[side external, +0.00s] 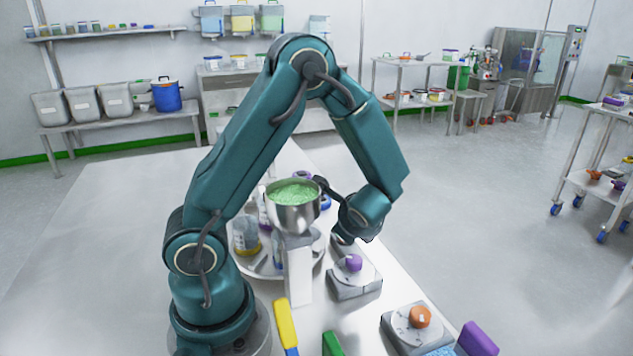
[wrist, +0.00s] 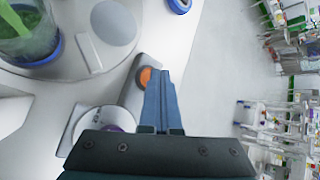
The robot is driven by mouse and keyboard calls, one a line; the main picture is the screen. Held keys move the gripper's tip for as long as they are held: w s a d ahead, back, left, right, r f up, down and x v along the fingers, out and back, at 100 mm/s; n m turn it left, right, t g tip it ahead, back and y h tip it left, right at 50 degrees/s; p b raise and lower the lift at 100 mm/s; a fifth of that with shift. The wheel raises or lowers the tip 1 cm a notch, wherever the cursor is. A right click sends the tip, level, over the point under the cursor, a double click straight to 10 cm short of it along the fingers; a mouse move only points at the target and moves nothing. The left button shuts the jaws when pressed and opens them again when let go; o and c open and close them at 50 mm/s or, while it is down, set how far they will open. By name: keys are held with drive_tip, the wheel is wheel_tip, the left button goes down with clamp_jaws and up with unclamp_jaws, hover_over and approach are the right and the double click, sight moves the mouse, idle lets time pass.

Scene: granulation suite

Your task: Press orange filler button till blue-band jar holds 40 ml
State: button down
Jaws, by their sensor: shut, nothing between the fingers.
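My gripper (wrist: 162,85) is shut and empty, its narrow fingers pointing down beside an orange button (wrist: 145,75) on a grey box in the wrist view. I cannot tell whether they touch. In the side view my gripper (side external: 343,238) hides that spot. A see-through jar (wrist: 30,40) with green contents and a blue band at its base stands on the round plate at the wrist view's upper left; its fill mark is unreadable. In the side view a steel hopper (side external: 294,207) of green granules stands above the round plate (side external: 250,267).
A purple button (side external: 354,262) is on a grey box nearer the side camera. Another orange knob (side external: 420,316) sits further front. Yellow (side external: 286,324) and purple (side external: 478,340) handled items lie at the front. The table's left (side external: 90,260) is clear.

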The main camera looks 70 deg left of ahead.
drive_tip(key=shift+r, duration=0.9)
drive_tip(key=shift+r, duration=2.5)
drive_tip(key=s+d+r+n+t+h, duration=0.1)
drive_tip(key=s+d+n+h, duration=0.3)
drive_tip(key=d, duration=0.4)
drive_tip(key=s+d+r+n+t+h, duration=0.1)
drive_tip(key=s+d+r+n+h, duration=0.3)
drive_tip(key=s+d+n, duration=0.2)
drive_tip(key=d+n, duration=0.2)
drive_tip(key=shift+s+d+n+t+h, duration=0.2)
drive_tip(key=shift+s+n+t+h, duration=0.1)
drive_tip(key=shift+t+h, duration=0.1)
idle(0.8)
